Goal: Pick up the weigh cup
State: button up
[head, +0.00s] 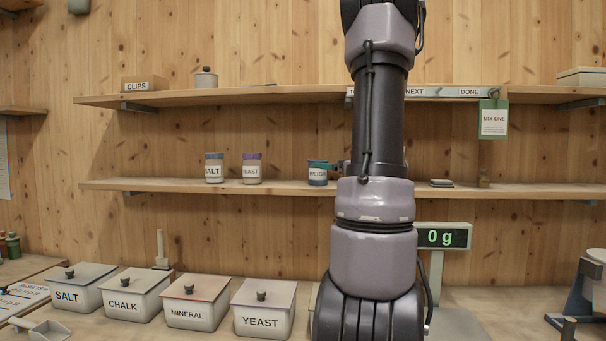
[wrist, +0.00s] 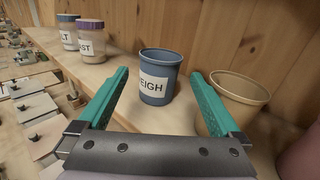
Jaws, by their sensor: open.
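The weigh cup (wrist: 160,80) is a blue open-topped cup with a white label reading "EIGH" in the wrist view. It stands upright on the lower shelf (wrist: 120,75). I cannot tell whether either finger touches the cup. The right finger overlaps a tan cup (wrist: 238,90) in the picture. In the head view my gripper is mostly hidden by my arm.
Salt (head: 214,168) and yeast (head: 251,168) jars stand left on the same shelf. Lidded bins (head: 264,308) line the bench below. A scale display (head: 443,237) reads 0 g. The upper shelf (head: 230,95) runs above, and the wooden wall is close behind the cup.

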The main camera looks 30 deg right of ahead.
aim_at(313, 162)
jog(key=w, duration=0.6)
jog(key=shift+a, duration=0.15)
jog(key=w, duration=0.5)
jog(key=shift+w, duration=0.15)
jog(key=shift+r, duration=0.1)
jog(key=c, duration=1.1)
jog(key=shift+o, duration=0.2)
